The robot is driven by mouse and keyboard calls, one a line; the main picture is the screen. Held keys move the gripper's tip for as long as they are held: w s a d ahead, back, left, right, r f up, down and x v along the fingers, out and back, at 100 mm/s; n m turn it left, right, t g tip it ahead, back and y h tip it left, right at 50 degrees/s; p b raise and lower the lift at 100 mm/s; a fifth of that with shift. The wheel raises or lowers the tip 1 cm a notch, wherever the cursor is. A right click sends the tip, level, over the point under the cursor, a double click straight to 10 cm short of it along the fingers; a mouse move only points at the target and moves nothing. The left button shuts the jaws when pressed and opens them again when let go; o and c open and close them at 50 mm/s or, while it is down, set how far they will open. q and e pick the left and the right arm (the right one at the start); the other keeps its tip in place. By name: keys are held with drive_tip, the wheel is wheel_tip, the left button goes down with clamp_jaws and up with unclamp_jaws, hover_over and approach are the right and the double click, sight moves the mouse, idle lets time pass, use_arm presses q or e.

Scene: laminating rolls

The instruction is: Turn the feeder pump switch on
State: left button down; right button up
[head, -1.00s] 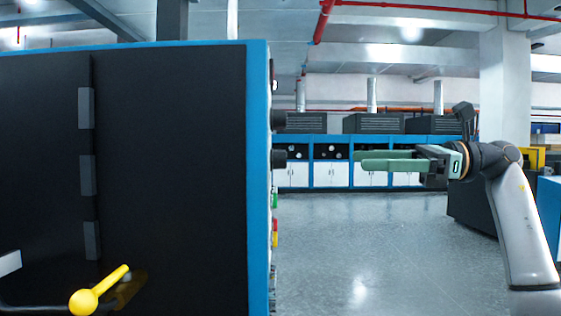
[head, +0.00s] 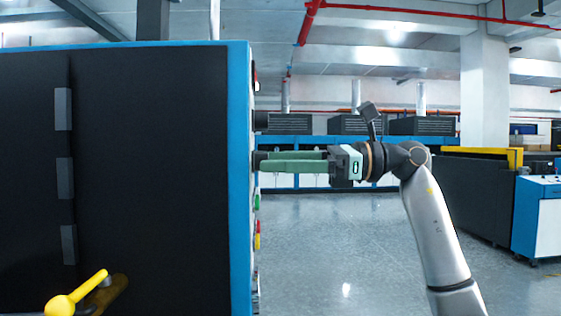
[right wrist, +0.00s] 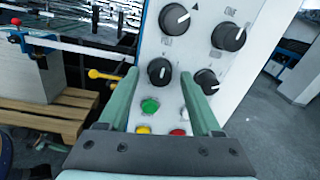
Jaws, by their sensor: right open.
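The control panel (right wrist: 185,50) shows in the right wrist view with several black rotary knobs; their labels are too small to read, so I cannot tell which is the feeder pump switch. My right gripper (head: 264,160) is open, with green fingers level and pointing left at the machine's panel side. In the right wrist view its fingertips (right wrist: 160,73) stand on either side of the lower-left knob (right wrist: 159,71). I cannot tell whether they touch it. The lower-right knob (right wrist: 207,81) is just outside the right finger. My left gripper is not in view.
Below the knobs are a green button (right wrist: 150,106), a yellow button (right wrist: 143,129) and a white button (right wrist: 184,117). The dark machine cabinet (head: 150,170) fills the left, with a yellow lever (head: 75,295). Grey floor (head: 330,240) is clear to its right.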

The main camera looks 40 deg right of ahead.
drive_tip(key=shift+c, duration=0.2)
clamp_jaws()
idle(0.3)
